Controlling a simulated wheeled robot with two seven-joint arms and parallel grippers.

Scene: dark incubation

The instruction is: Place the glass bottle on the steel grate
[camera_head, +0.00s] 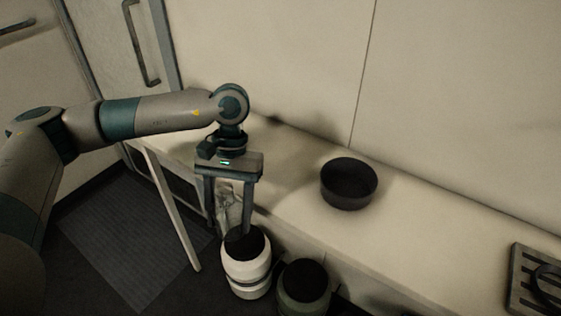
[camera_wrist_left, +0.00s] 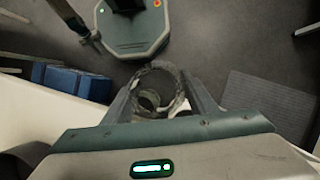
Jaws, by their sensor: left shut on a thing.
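My left gripper (camera_head: 228,214) points down in front of the counter's edge, left of the black pan. It is shut on the glass bottle (camera_head: 228,200), a clear, hard-to-see body between its two fingers. In the left wrist view the bottle's round rim (camera_wrist_left: 180,84) shows between the fingers of the left gripper (camera_wrist_left: 158,92). The steel grate (camera_head: 518,289) lies on the counter at the far right and is cut off by the picture edge. A dark ring-shaped thing lies on it. My right gripper is in neither view.
A round black pan (camera_head: 348,184) stands on the pale counter (camera_head: 420,255) between the gripper and the grate. A white canister (camera_head: 245,271) and a dark green canister (camera_head: 303,294) stand below the counter's front edge. Blue boxes (camera_wrist_left: 72,80) show in the wrist view.

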